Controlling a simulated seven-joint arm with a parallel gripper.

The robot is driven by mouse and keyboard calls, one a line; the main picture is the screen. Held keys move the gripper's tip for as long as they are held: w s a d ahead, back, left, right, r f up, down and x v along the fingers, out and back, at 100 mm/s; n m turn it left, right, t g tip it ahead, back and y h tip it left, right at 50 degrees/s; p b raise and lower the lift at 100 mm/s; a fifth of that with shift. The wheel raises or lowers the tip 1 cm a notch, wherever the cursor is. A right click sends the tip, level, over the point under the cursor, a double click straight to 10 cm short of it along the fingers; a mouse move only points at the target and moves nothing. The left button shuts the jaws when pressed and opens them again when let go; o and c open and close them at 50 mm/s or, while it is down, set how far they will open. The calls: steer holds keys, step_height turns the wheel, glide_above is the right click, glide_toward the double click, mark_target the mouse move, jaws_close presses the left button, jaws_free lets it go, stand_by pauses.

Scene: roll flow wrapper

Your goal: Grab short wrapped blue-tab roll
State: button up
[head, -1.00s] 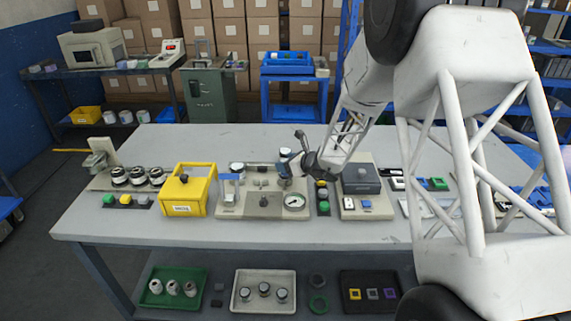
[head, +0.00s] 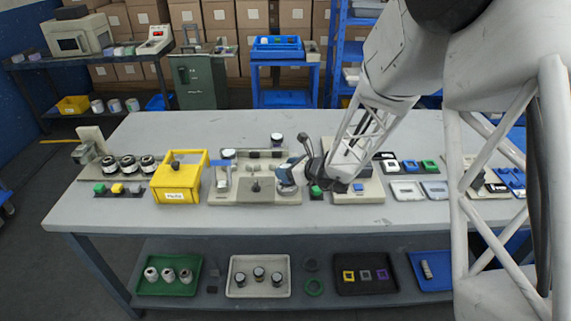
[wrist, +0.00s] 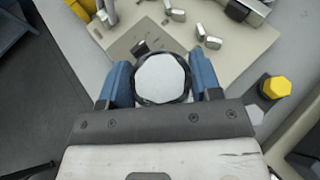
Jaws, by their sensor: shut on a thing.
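My gripper (wrist: 162,84) has blue fingers shut on a short round roll (wrist: 161,78) with a plain whitish top and dark rim. No blue tab shows on the roll from here, and its underside is hidden. In the head view, my gripper (head: 290,179) is at the right front of the beige wrapper base (head: 235,197), where it covers that part of the base. I cannot tell whether the roll touches the base. A blue piece (head: 222,163) shows at the left of the wrapper.
Two white-topped dark rolls stand behind, one at the left (head: 229,153) and one at the back (head: 277,139). A yellow bin (head: 178,195) is to the left. A yellow button (wrist: 275,87) is right of my gripper.

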steer(key=shift+s, duration=0.3)
stand_by(0.6)
